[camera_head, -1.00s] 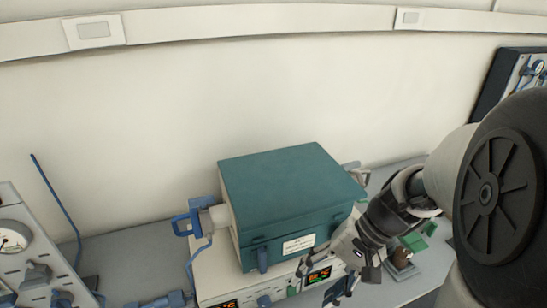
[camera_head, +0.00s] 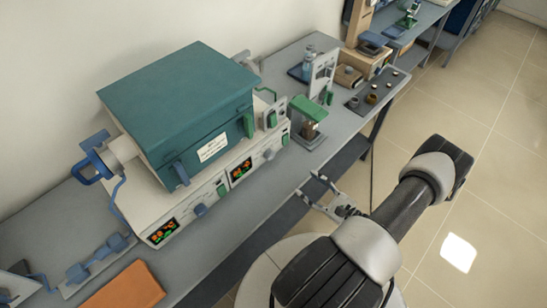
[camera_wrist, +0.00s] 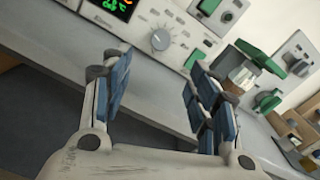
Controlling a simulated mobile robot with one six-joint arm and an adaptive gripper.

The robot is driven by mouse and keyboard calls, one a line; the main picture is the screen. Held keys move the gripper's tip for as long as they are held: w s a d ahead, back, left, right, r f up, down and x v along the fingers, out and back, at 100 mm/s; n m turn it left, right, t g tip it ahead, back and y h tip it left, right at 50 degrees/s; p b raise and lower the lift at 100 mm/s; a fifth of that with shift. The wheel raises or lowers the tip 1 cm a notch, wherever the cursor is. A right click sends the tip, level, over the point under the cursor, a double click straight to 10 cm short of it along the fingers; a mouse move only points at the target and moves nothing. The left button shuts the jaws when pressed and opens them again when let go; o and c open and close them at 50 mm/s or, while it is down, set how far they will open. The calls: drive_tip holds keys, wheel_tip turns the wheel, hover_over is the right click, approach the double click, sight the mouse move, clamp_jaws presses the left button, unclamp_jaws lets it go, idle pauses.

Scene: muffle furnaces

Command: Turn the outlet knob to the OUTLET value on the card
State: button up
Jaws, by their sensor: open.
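The teal furnace (camera_head: 180,105) stands on a pale control base (camera_head: 185,219) with two lit displays. A white card or label (camera_head: 213,147) is on its front; its text is too small to read. A grey panel (camera_head: 322,75) to the right carries another green knob (camera_head: 329,97). I cannot tell which knob is the outlet one. My gripper (camera_head: 309,185) is open and empty, apart from the knobs, near the bench's front edge. In the wrist view its fingers (camera_wrist: 158,82) frame bare bench front.
A green-topped stand (camera_head: 309,110) is right of the furnace. A blue handle (camera_head: 92,168) sticks out at its left. An orange block (camera_head: 125,287) lies at the lower left. Open tiled floor (camera_head: 470,150) is to the right.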

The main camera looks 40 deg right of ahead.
drive_tip(key=b, duration=0.3)
approach(272, 156)
drive_tip(key=shift+h, duration=0.3)
drive_tip(key=w, duration=0.6)
drive_tip(key=w+a, duration=0.1)
drive_tip(key=w, duration=0.2)
drive_tip(key=shift+w, duration=0.1)
drive_tip(key=c, duration=1.1)
drive_tip(key=shift+o, duration=0.2)
